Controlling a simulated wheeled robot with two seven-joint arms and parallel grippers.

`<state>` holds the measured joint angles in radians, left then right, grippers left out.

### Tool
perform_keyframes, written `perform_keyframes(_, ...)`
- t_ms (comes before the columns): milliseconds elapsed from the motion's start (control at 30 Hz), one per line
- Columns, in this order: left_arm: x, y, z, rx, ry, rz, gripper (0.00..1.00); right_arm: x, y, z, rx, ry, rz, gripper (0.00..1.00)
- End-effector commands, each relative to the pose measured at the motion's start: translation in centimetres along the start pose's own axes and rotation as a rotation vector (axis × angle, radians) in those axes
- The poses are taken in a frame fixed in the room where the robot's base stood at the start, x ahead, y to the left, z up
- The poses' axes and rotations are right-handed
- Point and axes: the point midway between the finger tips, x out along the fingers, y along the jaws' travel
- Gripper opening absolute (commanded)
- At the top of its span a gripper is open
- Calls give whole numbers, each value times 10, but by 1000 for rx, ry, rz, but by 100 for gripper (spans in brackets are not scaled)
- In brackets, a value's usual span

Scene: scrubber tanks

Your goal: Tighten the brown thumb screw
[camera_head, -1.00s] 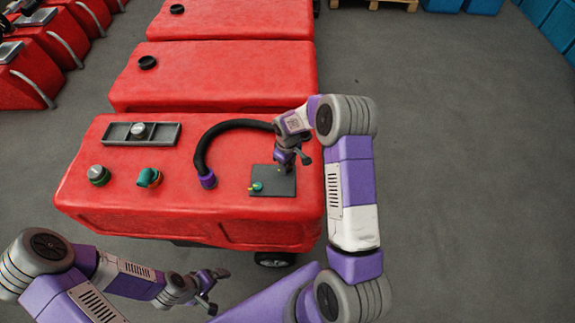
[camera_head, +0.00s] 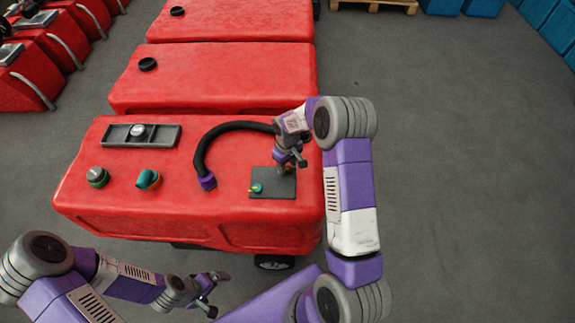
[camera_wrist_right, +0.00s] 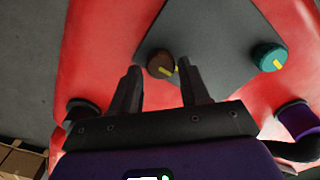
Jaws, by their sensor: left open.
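The brown thumb screw (camera_wrist_right: 160,65) sits on the dark grey plate (camera_wrist_right: 205,38) and has a yellow mark on its right side. My right gripper (camera_wrist_right: 158,66) is open, with one finger on each side of the screw and a small gap showing on both sides. I cannot tell how far down the tips reach. In the head view my right gripper (camera_head: 288,168) is over the plate (camera_head: 285,188) and mostly hides the screw. A teal thumb screw (camera_head: 256,188) with a yellow mark sits on the same plate. My left gripper (camera_head: 217,293) is open and empty, in front of the tank.
The red tank (camera_head: 110,205) carries a black hose with a purple end (camera_head: 207,182), a green-based knob (camera_head: 98,177), a teal cap (camera_head: 148,179) and a grey tray (camera_head: 165,135). More red tanks stand behind and at left. The floor at right is clear.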

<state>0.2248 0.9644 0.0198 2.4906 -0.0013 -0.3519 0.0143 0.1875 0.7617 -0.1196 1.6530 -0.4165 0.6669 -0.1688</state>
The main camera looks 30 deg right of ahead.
Motion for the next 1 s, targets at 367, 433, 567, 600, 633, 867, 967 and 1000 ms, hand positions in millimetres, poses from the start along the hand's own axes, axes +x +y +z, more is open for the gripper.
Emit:
perform_keyframes(367,0,0,0,0,0,0,100,1,-1,2,-2,-7,-3,58)
perform_keyframes(433,-1,0,0,0,0,0,100,-4,-1,2,-2,-7,-2,58)
perform_keyframes(567,-5,2,0,0,0,0,100,-24,-1,1,-2,-4,-1,58)
perform_keyframes(600,-6,2,0,0,0,0,100,-31,-1,1,-2,-3,-1,58)
perform_keyframes(633,-7,2,0,0,0,0,100,-37,0,1,-1,-3,-1,58)
perform_keyframes(867,-11,4,0,0,0,0,100,-68,-1,1,-2,-4,-2,58)
perform_keyframes(967,-11,4,0,0,0,0,100,-73,-1,1,-2,-6,-3,58)
perform_keyframes(1000,-11,4,0,0,0,0,100,-74,-1,1,-2,-6,-3,58)
